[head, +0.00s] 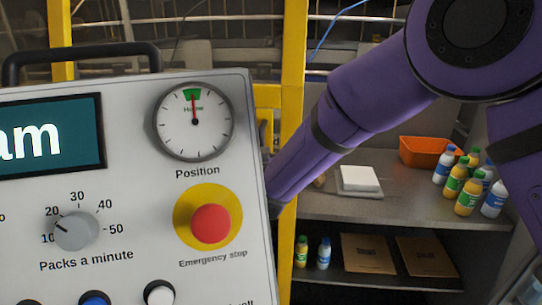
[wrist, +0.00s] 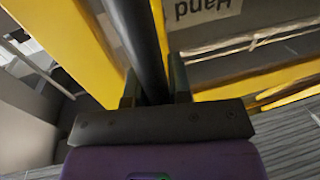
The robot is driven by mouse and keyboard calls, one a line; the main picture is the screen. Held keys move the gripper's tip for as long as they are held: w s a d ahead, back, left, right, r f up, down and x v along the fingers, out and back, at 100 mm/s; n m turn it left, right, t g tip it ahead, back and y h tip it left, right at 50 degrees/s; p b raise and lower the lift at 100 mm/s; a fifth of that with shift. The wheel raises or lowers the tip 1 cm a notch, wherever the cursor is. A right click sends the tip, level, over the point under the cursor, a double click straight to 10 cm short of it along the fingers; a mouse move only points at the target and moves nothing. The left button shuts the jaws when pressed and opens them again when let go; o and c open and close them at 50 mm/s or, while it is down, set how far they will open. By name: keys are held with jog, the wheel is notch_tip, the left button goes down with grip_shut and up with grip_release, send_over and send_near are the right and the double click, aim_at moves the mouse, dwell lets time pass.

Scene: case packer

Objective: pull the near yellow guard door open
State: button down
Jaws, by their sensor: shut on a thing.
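The yellow guard door frame (head: 292,60) stands behind the control panel in the head view. In the wrist view a yellow post (wrist: 75,45) runs down the left, and a black bar handle (wrist: 138,35) passes between my fingers. My gripper (wrist: 154,88) is shut on this handle, one finger on each side. In the head view my purple arm reaches down to the left and its end goes behind the panel, so the gripper and handle are hidden there. I cannot tell how far the door stands open.
The grey control panel (head: 130,180), with a gauge and a red emergency stop (head: 211,223), fills the near left. On the right, a grey shelf (head: 330,205) holds an orange bin (head: 426,152), a white block (head: 359,178) and several bottles (head: 467,198). Flat cartons (head: 368,253) lie below.

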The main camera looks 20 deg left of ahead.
jog(key=c, duration=1.1)
grip_release()
jog(key=shift+o, duration=0.2)
jog(key=w+d, duration=0.2)
jog(key=d, duration=0.8)
jog(key=w+d, duration=0.3)
jog(key=d, duration=0.6)
jog(key=w+d, duration=0.3)
jog(key=d, duration=0.7)
jog(key=shift+w+d, duration=0.25)
jog(key=shift+d, duration=0.1)
